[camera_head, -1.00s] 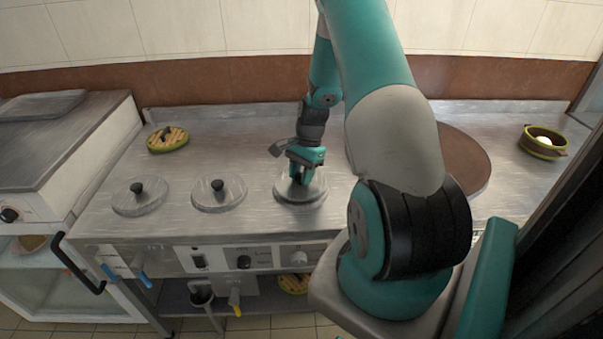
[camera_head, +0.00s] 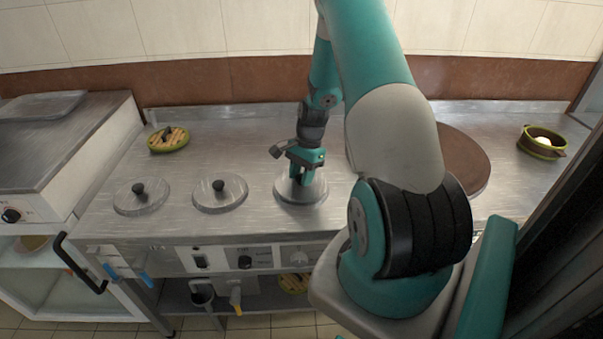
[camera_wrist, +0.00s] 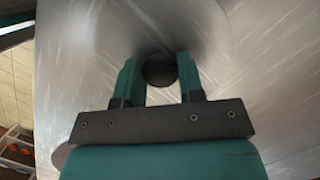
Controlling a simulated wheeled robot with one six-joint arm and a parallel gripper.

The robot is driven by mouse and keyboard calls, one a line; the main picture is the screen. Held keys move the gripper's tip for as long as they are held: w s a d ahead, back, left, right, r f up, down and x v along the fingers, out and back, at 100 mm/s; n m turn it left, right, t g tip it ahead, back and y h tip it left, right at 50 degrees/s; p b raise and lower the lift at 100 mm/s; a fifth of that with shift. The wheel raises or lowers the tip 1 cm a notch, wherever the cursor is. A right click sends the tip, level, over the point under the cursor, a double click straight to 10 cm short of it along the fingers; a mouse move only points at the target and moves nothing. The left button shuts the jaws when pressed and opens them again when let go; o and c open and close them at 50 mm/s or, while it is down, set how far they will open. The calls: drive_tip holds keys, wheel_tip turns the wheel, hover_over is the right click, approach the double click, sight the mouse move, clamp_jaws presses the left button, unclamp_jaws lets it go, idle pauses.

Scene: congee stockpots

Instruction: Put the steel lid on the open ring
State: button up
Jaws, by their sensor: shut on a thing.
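The steel lid (camera_head: 301,194) is a round disc on the right of the row of three on the counter. My gripper (camera_head: 300,178) is directly above it, fingers pointing down. In the wrist view my gripper (camera_wrist: 160,75) has its two fingers on either side of the lid's dark round knob (camera_wrist: 160,70), shut on it. The lid (camera_wrist: 190,30) spreads out around the knob. It looks level and sits at or very near the counter surface. I cannot tell whether a ring is under it. No open ring shows.
Two more lids with black knobs, a left one (camera_head: 140,197) and a middle one (camera_head: 220,193), sit to the left. A green dish with yellow food (camera_head: 168,139) is behind them. A brown round board (camera_head: 462,160) and a green bowl (camera_head: 542,142) are at right.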

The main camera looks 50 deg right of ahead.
drive_tip(key=shift+f+b, duration=0.35)
drive_tip(key=shift+f, duration=0.25)
drive_tip(key=o, duration=0.7)
drive_tip(key=shift+r, duration=0.15)
drive_tip(key=p+v, duration=0.9)
drive_tip(key=v, duration=0.1)
drive_tip(key=shift+r, duration=0.4)
idle(0.4)
